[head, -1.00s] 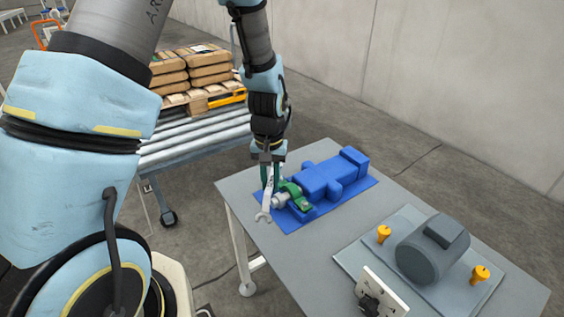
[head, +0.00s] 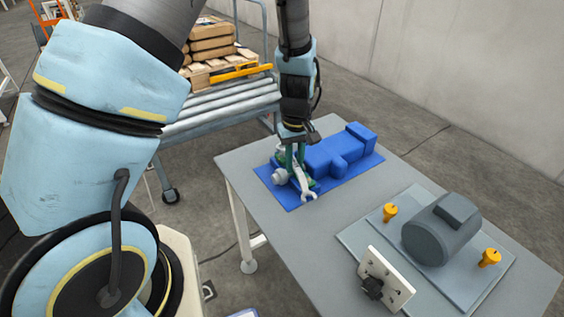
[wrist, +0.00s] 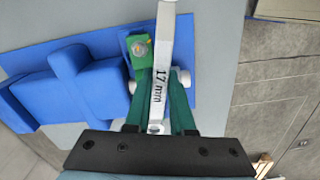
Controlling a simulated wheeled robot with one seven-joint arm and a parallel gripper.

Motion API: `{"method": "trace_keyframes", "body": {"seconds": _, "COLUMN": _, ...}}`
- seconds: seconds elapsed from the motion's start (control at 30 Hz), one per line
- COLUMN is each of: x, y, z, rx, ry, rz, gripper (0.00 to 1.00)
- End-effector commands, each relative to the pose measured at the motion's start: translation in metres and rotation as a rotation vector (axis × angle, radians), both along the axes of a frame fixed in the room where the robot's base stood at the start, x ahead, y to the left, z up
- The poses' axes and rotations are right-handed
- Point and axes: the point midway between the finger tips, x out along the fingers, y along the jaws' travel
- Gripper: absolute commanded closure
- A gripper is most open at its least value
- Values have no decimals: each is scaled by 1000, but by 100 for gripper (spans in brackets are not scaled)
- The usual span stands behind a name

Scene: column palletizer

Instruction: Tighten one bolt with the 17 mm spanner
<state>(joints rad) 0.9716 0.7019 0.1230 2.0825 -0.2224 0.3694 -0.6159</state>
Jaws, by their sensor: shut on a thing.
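The 17 mm spanner (wrist: 162,75), a light metal bar marked "17 mm", is in my gripper (wrist: 163,78). The green fingers are shut on it. In the head view the spanner (head: 305,187) slants down from my gripper (head: 296,168), its open jaw toward the front edge of the blue mat (head: 345,178). In the wrist view a bolt head (wrist: 139,48) shows on a green bracket (wrist: 141,62), left of and apart from the visible spanner shaft. The spanner's far end is out of the wrist picture.
A blue machine body (head: 335,152) lies on the mat on the grey table (head: 300,240). To the right, a dark grey motor (head: 438,230) stands on a plate between yellow knobs (head: 390,211). A roller conveyor (head: 225,115) with stacked sacks is behind.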

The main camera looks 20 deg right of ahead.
Motion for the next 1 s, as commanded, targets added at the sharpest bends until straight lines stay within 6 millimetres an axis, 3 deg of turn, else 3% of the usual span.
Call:
{"method": "trace_keyframes", "body": {"seconds": 0.3, "x": 5, "y": -41, "z": 5, "rx": 1, "ry": -1, "rz": 392, "gripper": 100}}
{"method": "trace_keyframes", "body": {"seconds": 0.5, "x": 13, "y": -56, "z": 3, "rx": 0, "ry": -2, "rz": 560, "gripper": 100}}
{"method": "trace_keyframes", "body": {"seconds": 1.0, "x": 16, "y": -62, "z": 0, "rx": -1, "ry": 0, "rz": 627, "gripper": 100}}
